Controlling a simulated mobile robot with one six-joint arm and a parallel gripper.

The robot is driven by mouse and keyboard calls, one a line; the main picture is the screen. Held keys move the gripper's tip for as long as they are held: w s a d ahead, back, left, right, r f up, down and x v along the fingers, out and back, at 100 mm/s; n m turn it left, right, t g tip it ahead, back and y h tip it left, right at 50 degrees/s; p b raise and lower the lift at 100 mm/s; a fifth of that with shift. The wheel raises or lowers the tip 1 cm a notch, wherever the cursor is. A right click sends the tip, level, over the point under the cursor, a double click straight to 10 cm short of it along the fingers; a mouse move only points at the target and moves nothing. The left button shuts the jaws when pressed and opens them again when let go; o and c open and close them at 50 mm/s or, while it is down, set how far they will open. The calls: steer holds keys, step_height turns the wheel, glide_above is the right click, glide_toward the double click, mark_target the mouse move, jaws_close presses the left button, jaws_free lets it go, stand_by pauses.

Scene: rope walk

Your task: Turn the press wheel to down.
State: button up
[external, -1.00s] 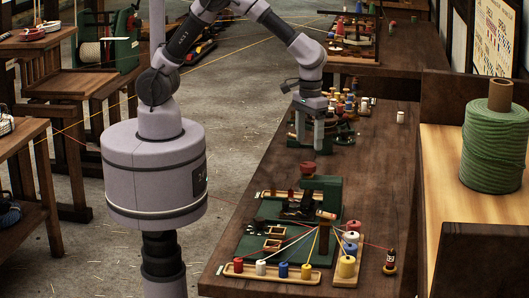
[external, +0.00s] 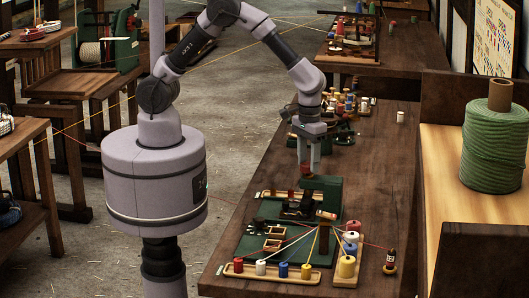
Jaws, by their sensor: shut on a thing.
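A small red knob (external: 306,170), which looks like the press wheel, sits on top of the green press block (external: 326,190) on the near bench. My gripper (external: 309,165) points straight down with its fingers at the knob and is shut on it. The fingers hide most of the knob, so I cannot tell which way it is turned. The green base board (external: 284,245) of the press lies in front on the bench, with dark small parts on it.
A wooden rack with coloured spools (external: 284,270) stands at the bench's front, with thin threads fanning from it. More spools (external: 347,266) stand to its right. A large green rope spool (external: 497,145) is at far right.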

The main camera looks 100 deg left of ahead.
steer(key=m, duration=0.7)
steer(key=shift+m, duration=0.3)
steer(key=m+b, duration=0.1)
steer(key=m, duration=0.6)
steer(key=m+b, duration=0.1)
steer(key=m, duration=0.3)
steer(key=m+b, duration=0.1)
steer(key=m, duration=0.2)
steer(key=shift+m, duration=0.3)
steer(key=m+b, duration=0.1)
steer(key=m, duration=0.2)
steer(key=shift+m+b, duration=0.45)
steer(key=shift+m, duration=1.35)
